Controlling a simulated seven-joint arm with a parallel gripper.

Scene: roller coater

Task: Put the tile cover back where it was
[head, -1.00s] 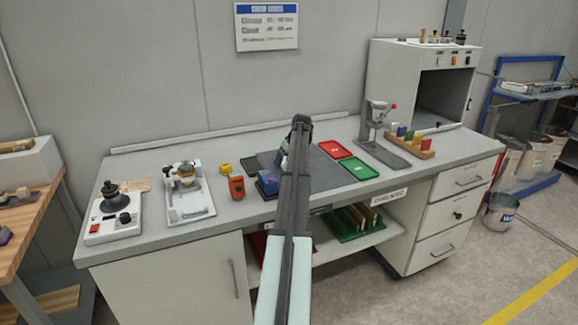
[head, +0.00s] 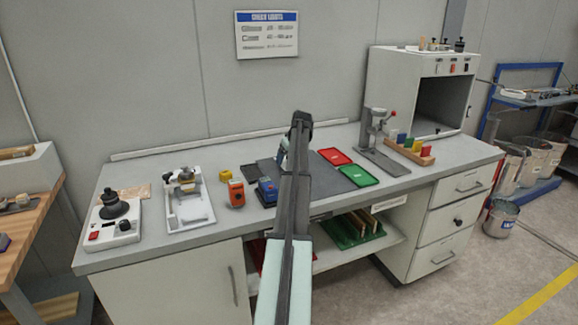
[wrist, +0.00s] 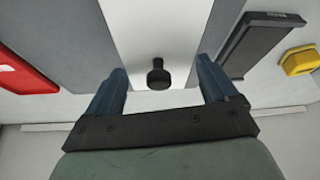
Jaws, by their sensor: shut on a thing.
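The tile cover (wrist: 157,28) shows in the wrist view as a white plate with a short black knob (wrist: 157,75) near its end. In the head view my gripper (head: 284,158) is mostly hidden behind my arm, over the mat (head: 330,178), and the cover cannot be made out.
A red tray (head: 334,157) and a green tray (head: 358,176) lie right of my arm. A blue device (head: 266,190), an orange meter (head: 236,193) and a yellow block (head: 225,175) stand to its left. A stand (head: 374,125) is further right.

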